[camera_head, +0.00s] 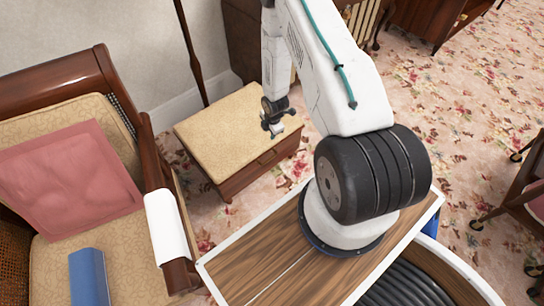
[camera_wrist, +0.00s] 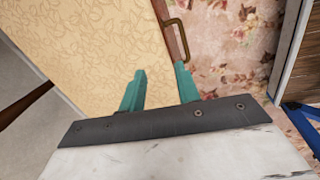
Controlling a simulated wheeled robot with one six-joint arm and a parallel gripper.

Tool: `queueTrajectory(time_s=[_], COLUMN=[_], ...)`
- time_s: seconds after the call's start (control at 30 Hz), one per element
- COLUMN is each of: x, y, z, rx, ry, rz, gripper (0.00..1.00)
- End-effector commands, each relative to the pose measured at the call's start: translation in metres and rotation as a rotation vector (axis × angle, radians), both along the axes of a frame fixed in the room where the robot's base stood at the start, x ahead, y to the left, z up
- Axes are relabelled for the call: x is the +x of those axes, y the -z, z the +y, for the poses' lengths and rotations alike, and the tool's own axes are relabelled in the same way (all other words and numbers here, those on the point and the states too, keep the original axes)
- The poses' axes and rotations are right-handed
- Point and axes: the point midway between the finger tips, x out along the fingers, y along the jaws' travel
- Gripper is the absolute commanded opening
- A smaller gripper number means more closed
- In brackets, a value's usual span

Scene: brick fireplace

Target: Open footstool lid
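The footstool (camera_head: 215,135) has a beige patterned padded lid and a dark wooden base. Its lid lies flat and looks closed. In the wrist view the padded lid (camera_wrist: 90,45) fills the upper left, with a brown wooden edge along its right. A brass handle (camera_wrist: 184,39) stands on that wooden side, near the right fingertip. My gripper (camera_head: 273,128) is over the right part of the footstool in the head view. In the wrist view its two teal fingers (camera_wrist: 160,68) are apart with nothing held between them. I cannot tell whether the right finger touches the wood.
A wooden armchair (camera_head: 85,82) with a red cushion (camera_head: 70,180) and a blue object (camera_head: 89,277) stands at the left. Dark wooden furniture is behind the footstool. Floral carpet (camera_head: 450,120) is open to the right. Another wooden piece (camera_head: 525,190) stands at the right edge.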

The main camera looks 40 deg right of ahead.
Motion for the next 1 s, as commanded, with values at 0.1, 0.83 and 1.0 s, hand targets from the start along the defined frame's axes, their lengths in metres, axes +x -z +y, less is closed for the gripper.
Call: queueTrajectory(time_s=[0.1,0.83,1.0], x=[-0.022,-0.025,-0.024], y=[0.048,0.151,0.158], z=[0.003,0.008,0.008], rx=[0.007,0.011,0.011], ry=[-0.069,-0.135,-0.135], rz=[-0.002,-0.013,-0.013], gripper=[0.32,0.32,0.32])
